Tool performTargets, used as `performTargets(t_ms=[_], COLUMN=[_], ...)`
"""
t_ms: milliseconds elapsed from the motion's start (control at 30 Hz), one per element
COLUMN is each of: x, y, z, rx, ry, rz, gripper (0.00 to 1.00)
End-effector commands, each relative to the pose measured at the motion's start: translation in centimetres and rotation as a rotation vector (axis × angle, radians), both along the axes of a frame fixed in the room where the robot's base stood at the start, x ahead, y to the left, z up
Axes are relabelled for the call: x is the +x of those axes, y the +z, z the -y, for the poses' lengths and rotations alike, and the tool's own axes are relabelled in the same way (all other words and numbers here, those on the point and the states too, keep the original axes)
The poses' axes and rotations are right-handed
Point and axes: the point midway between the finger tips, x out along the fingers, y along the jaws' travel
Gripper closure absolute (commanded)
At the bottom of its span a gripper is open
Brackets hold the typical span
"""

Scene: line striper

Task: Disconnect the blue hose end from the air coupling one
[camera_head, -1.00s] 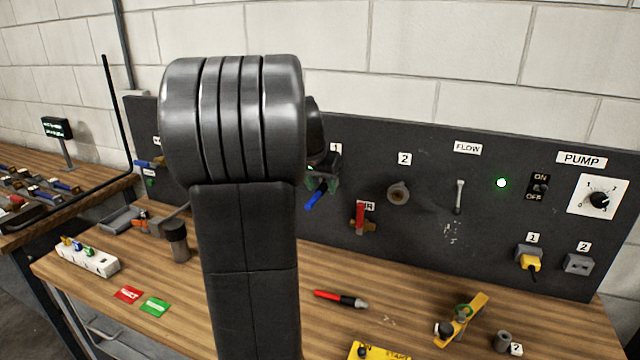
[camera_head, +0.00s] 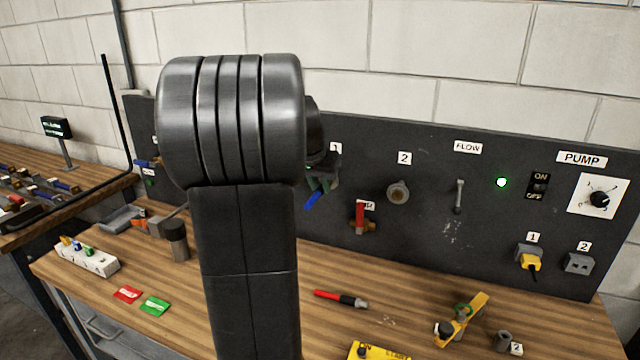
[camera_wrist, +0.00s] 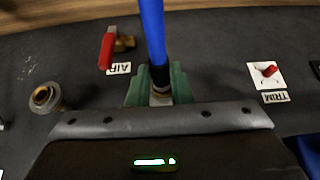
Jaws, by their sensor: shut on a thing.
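The blue hose end (camera_wrist: 153,35) runs from the top of the wrist view down to a dark collar and a metal ring. My gripper (camera_wrist: 160,88) is shut on it, with a green finger on each side of the collar. In the head view my gripper (camera_head: 323,178) is just below the panel label 1, and a short piece of blue hose (camera_head: 313,200) shows under it. Air coupling one is hidden behind my gripper, so I cannot tell whether the hose end is still joined to it.
Coupling two (camera_head: 398,192) is to the right on the dark panel (camera_head: 440,160). The red-handled air valve (camera_head: 360,217) sits low between them. A red-and-black pen-like tool (camera_head: 340,299) lies on the wooden bench (camera_head: 400,285). My arm blocks the panel's left part.

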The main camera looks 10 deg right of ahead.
Motion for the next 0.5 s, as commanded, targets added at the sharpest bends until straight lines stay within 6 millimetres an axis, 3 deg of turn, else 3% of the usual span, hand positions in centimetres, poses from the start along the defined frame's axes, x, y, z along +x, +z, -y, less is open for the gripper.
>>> performTargets(t_ms=[500], x=[-0.80], y=[-0.04], z=[-0.50], rx=[0.000], ry=[0.000], rz=[-0.002], gripper=[1.00])
